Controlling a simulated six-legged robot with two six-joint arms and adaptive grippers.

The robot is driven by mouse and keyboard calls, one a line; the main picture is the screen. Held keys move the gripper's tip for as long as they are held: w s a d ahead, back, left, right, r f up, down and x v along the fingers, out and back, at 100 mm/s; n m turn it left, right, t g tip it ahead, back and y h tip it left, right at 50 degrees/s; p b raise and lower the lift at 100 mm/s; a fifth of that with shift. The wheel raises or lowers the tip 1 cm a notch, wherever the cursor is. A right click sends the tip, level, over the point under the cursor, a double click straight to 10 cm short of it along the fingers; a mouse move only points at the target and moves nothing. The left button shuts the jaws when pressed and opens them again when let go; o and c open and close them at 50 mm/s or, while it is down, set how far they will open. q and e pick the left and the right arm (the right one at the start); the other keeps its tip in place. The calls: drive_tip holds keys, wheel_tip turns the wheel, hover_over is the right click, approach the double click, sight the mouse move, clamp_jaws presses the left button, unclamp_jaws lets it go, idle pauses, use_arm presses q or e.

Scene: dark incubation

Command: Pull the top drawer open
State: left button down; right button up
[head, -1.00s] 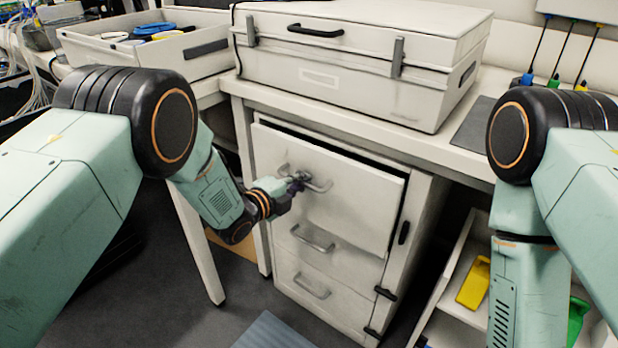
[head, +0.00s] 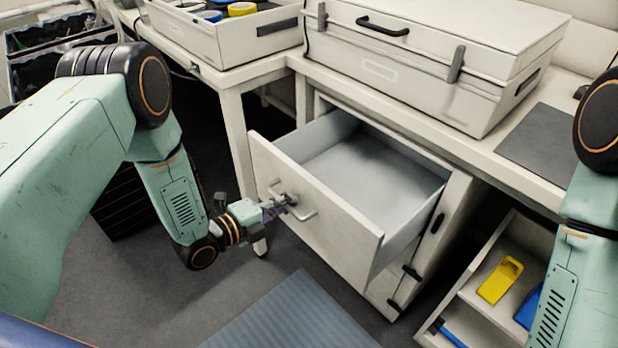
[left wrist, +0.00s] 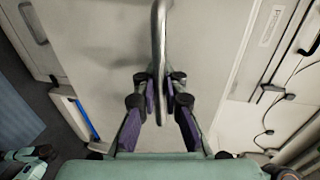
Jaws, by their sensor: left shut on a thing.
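The top drawer (head: 310,215) is pulled well out of the white cabinet under the bench, and its grey inside looks empty. Its metal bar handle (head: 303,212) is on the front panel. My left gripper (head: 288,200) is shut on this handle. In the left wrist view the handle (left wrist: 158,45) runs between the two purple-padded fingers of my left gripper (left wrist: 160,100), against the pale drawer front (left wrist: 100,50). My right arm is at the right edge of the head view, and its gripper is out of the frame.
A large white case (head: 430,65) stands on the bench above the drawer. A white bin (head: 225,40) with tape rolls stands to its left. A low open shelf with a yellow item (head: 500,280) is at lower right. A blue ribbed mat (head: 290,320) lies on the floor in front.

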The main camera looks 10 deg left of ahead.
use_arm(q)
drive_tip(key=shift+p+v, duration=0.5)
drive_tip(key=shift+v, duration=1.05)
drive_tip(key=shift+f, duration=0.15)
drive_tip(key=c, duration=1.4)
unclamp_jaws()
drive_tip(key=shift+s, duration=0.1)
drive_tip(key=shift+c, duration=0.2)
drive_tip(key=shift+f, duration=0.1)
drive_tip(key=shift+a, duration=0.1)
drive_tip(key=v, duration=1.2)
